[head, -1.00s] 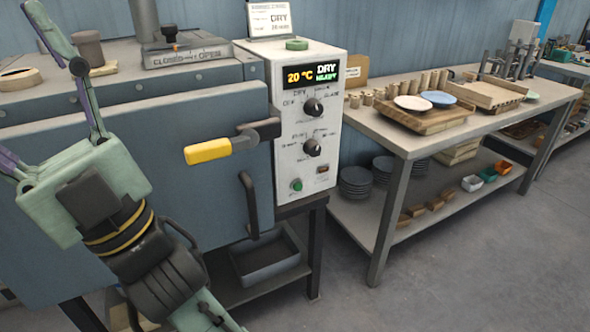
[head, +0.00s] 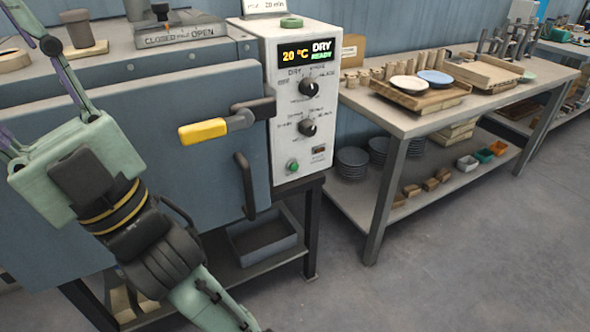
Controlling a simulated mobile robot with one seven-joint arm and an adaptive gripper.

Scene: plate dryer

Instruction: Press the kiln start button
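The kiln's white control panel (head: 306,105) stands right of the blue-grey kiln door (head: 150,185). Its display (head: 307,52) reads 20 °C, DRY, READY. A small round green button (head: 293,166) sits low on the left of the panel, beside a small dark switch (head: 318,150). Two black knobs are above it. The door looks closed, with its yellow-handled lever (head: 203,131) pointing left. My gripper (head: 12,82) is at the far left, in front of the kiln, well away from the button. Its fingers are spread apart and look empty; their tips are partly cut off by the frame.
A worktable (head: 400,118) at right carries plates on a wooden board (head: 425,97) and small wooden pieces. Stacked dark plates (head: 352,160) and small bins are on its lower shelf. A grey tray (head: 262,240) sits under the kiln. The floor in front is clear.

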